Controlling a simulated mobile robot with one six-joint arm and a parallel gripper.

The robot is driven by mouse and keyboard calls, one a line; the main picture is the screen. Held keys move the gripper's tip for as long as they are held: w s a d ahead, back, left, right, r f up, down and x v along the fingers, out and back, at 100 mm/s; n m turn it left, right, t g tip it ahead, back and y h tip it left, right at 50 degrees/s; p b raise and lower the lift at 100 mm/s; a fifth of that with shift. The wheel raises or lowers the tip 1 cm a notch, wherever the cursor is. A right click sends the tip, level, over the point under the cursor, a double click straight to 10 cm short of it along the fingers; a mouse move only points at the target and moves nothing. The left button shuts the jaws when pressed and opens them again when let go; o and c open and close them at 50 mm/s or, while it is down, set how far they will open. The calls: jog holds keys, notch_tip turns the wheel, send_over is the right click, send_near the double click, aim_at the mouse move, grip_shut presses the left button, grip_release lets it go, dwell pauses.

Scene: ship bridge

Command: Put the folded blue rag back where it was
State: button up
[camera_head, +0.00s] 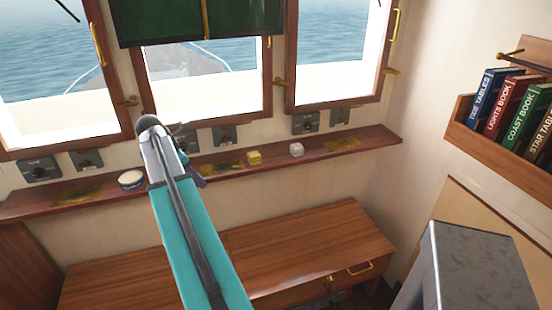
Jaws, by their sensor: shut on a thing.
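My gripper (188,158) is at the far end of my teal arm, over the long wooden shelf under the windows. My own arm hides most of it. A small dark blue piece, which I take for the folded blue rag (198,181), shows just right of the arm at the gripper. The gripper is shut on it. Its full shape and folds are hidden, and I cannot tell whether it touches the shelf (320,153). The shelf has several yellowish worn patches, one right of the gripper (222,167), one at the left and one at the right.
A round white-and-blue tin (131,179) stands on the shelf left of my arm. A yellow block (254,157) and a pale grey block (296,149) stand to the right. Grey control boxes (306,123) line the wall behind. A wooden desk (300,245) is below; a bookshelf (470,142) hangs right.

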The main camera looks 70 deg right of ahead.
jog(key=s+d, duration=0.5)
jog(key=s, duration=0.4)
jog(key=s+d+r, duration=0.1)
jog(key=s+d, duration=0.5)
jog(key=s, duration=0.4)
jog(key=s+d+r, duration=0.1)
jog(key=s+d, duration=0.5)
jog(key=s, duration=0.3)
jog(key=shift+s+r+n, duration=0.15)
jog(key=shift+r+n, duration=0.1)
jog(key=shift+n, duration=0.05)
jog(key=shift+w+d+f+p, duration=0.25)
jog(key=shift+w+d+p, duration=0.35)
jog(key=shift+w+d, duration=1.2)
jog(key=shift+w+d+f+p, duration=0.2)
jog(key=shift+w+d+p, duration=0.45)
jog(key=shift+w+d, duration=1.1)
jog(key=shift+w+d+f+p, duration=0.25)
jog(key=shift+w+d+p, duration=0.6)
jog(key=shift+d, duration=1.6)
jog(key=shift+w, duration=0.25)
jog(key=shift+w+d, duration=0.25)
jog(key=shift+d, duration=0.1)
jog(key=shift+f+p, duration=0.7)
jog(key=shift+f, duration=1.1)
jog(key=shift+f, duration=0.1)
